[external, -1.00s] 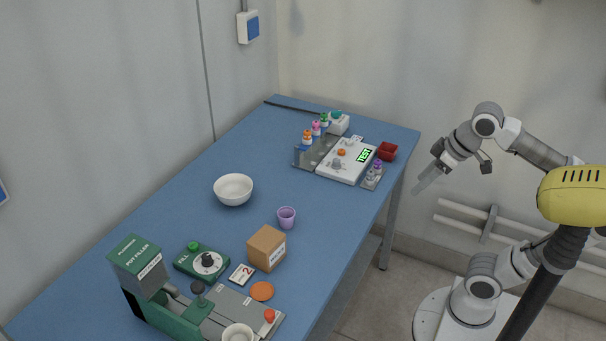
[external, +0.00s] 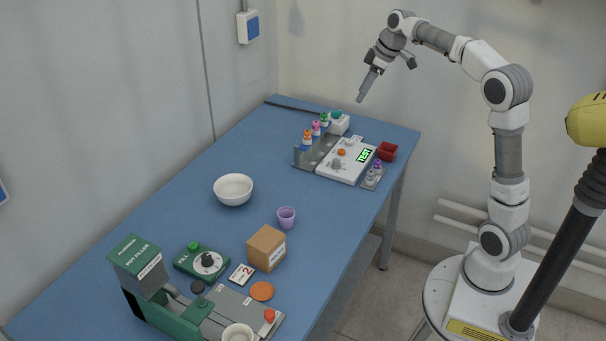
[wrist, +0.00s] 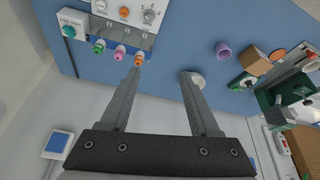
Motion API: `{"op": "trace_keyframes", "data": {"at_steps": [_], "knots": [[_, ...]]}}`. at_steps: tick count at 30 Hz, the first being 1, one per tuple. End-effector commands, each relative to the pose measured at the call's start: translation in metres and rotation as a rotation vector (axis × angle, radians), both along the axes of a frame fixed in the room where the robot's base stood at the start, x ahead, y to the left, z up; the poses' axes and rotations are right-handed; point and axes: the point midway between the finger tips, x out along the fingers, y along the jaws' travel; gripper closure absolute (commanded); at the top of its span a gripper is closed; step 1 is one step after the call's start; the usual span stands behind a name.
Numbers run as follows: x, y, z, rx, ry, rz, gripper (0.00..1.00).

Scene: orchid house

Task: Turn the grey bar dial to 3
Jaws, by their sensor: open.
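The grey bar dial (external: 337,163) sits on the white panel (external: 335,175) at the far right part of the blue table. It also shows near the top of the wrist view (wrist: 149,16), but the setting it points at is too small to read. The panel's display (external: 364,155) reads TEST in green. My gripper (external: 362,97) is above the far end of the table, higher than the panel and apart from it. In the wrist view my gripper (wrist: 163,73) is open, with nothing between its fingers.
Bottles with coloured caps (external: 307,138) stand in a rack beside the panel. An orange knob (external: 341,152) is close to the dial. A red tray (external: 386,151) is to its right. A white bowl (external: 233,189), a purple cup (external: 286,217) and a cardboard box (external: 266,247) stand nearer.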

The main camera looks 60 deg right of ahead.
Motion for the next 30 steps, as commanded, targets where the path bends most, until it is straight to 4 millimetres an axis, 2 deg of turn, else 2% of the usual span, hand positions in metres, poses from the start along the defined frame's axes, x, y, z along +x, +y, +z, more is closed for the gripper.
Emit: {"op": "trace_keyframes", "data": {"at_steps": [1, 4, 6, 9, 15, 23, 30], "knots": [[0.004, -0.018, 0.000, 0.004, 0.005, 0.000, 0.37], [0.012, -0.047, -0.010, 0.003, 0.003, 0.011, 0.37], [0.011, -0.041, -0.038, 0.004, 0.003, 0.018, 0.37], [0.011, -0.040, -0.068, 0.004, 0.003, 0.018, 0.37], [0.011, -0.041, -0.116, 0.003, 0.002, 0.018, 0.37], [0.018, -0.039, -0.144, 0.002, 0.001, 0.018, 0.37], [0.037, -0.035, -0.191, 0.001, 0.002, 0.019, 0.37]]}}
